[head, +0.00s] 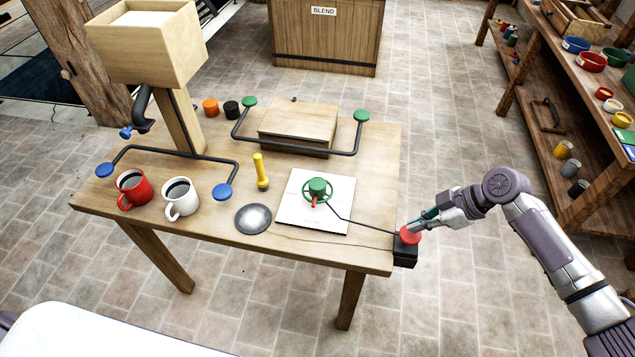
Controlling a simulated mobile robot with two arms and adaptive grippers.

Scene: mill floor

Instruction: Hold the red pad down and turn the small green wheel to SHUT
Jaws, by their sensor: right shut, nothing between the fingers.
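The red pad (410,236) sits on a black box at the table's front right corner. My right gripper (412,228) is shut and empty, with its fingertips at the top of the pad; they appear to touch it. I cannot tell how far the pad is pressed. The small green wheel (317,188) stands on a white plate (290,216) on the table. A red pointer (314,203) at the wheel points toward the front of the plate. The lettering on the plate is too small to read. My left gripper is not in view.
A red mug (131,192) and a white mug (181,201) stand at the table's front left. A yellow-handled tool (261,172) and grey disc (253,219) are left of the plate. A bent black bar with green ends (290,146) lies behind. Shelves (560,130) stand at right.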

